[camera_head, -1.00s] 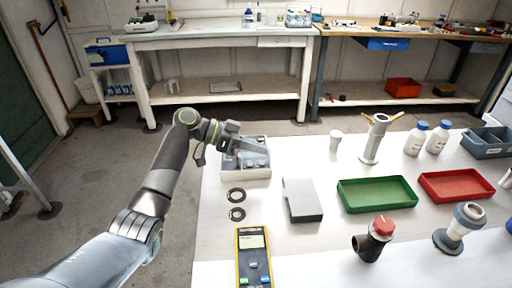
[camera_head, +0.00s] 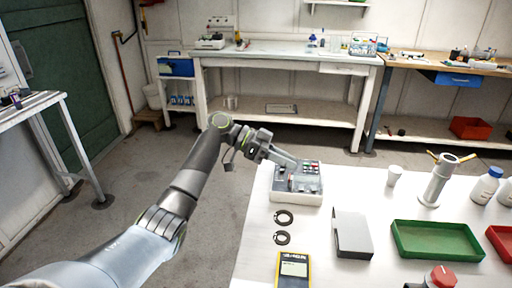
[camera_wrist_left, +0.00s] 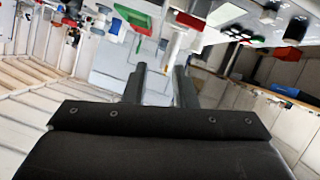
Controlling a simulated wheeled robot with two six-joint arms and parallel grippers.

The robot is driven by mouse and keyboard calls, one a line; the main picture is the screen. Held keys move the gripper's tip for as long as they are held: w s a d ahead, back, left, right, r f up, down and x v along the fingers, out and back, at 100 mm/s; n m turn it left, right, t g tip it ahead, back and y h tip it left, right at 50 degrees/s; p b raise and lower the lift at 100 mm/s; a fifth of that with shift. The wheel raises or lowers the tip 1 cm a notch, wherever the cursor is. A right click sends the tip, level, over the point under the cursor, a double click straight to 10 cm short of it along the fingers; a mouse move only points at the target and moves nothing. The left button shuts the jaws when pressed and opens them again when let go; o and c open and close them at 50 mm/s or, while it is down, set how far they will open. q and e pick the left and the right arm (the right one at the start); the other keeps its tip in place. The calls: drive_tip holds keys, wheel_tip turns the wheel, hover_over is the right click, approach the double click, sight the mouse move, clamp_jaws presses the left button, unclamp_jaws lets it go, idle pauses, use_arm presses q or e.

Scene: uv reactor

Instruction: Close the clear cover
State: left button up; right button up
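A pale grey box-shaped device (camera_head: 297,197) with several coloured buttons on its top stands at the far left corner of the white table. I cannot make out the clear cover as a separate part, nor its angle. My left gripper (camera_head: 297,166) reaches in from the left, at the device's upper left and overlapping it in the head view; I cannot tell whether it touches. In the left wrist view its two dark fingers (camera_wrist_left: 161,78) stand apart with nothing seen between them. My right gripper is not in view.
Two black rings (camera_head: 284,217), a yellow meter (camera_head: 293,270) and a grey block (camera_head: 352,233) lie in front of the device. A green tray (camera_head: 437,257), white cup (camera_head: 394,175) and metal stand (camera_head: 438,180) are to the right. Open floor lies left of the table.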

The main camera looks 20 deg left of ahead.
use_arm(q)
drive_tip(key=b+v, duration=0.1)
drive_tip(key=v, duration=0.9)
drive_tip(key=shift+a, duration=0.15)
drive_tip(key=shift+r, duration=0.1)
